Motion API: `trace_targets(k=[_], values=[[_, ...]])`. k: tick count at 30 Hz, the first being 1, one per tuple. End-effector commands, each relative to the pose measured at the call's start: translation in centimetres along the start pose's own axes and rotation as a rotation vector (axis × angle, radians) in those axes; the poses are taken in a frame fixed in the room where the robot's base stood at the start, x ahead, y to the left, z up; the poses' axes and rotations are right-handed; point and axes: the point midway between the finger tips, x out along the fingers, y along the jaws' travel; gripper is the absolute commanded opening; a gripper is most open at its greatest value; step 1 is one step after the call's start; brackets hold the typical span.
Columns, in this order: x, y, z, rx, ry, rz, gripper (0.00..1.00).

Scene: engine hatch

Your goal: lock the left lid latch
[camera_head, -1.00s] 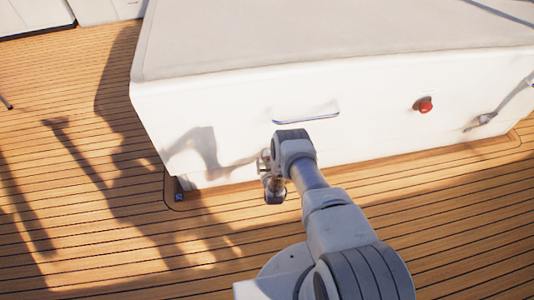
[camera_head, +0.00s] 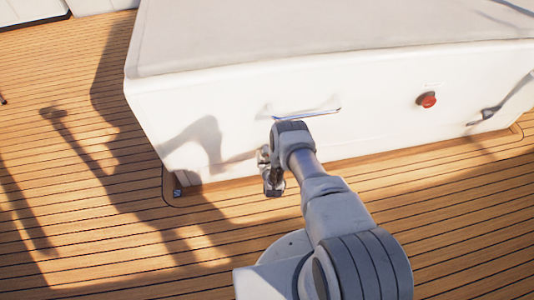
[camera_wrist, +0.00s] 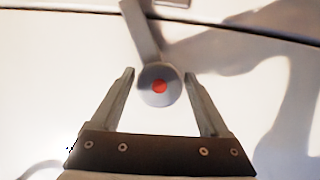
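The left lid latch shows in the wrist view as a round grey hub (camera_wrist: 158,98) with a red centre on the white hatch wall. Its flat grey lever (camera_wrist: 140,30) points up and slightly left from the hub. My gripper (camera_wrist: 159,73) is open, with one finger on each side of the hub. Gaps show between the hub and both fingers, and I cannot tell the depth between them. In the head view my gripper (camera_head: 265,158) is low at the front of the white hatch (camera_head: 370,115), and my arm hides the latch there.
A red button (camera_head: 427,100) is farther right. A grey latch-like fitting (camera_head: 484,115) is at the far right. Wooden deck (camera_head: 110,240) lies open to the left and in front.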

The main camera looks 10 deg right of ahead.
Motion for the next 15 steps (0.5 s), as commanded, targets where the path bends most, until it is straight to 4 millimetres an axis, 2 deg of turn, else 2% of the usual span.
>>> trace_targets(k=[1, 11, 12, 15], values=[[0.00, 0.00, 0.00, 0.000, 0.000, 0.000, 0.68], [0.00, 0.05, -0.01, 0.000, 0.000, 0.001, 0.09], [0.00, 0.06, -0.01, 0.000, 0.000, 0.001, 0.06], [0.01, 0.09, -0.01, 0.004, 0.000, 0.000, 0.06]])
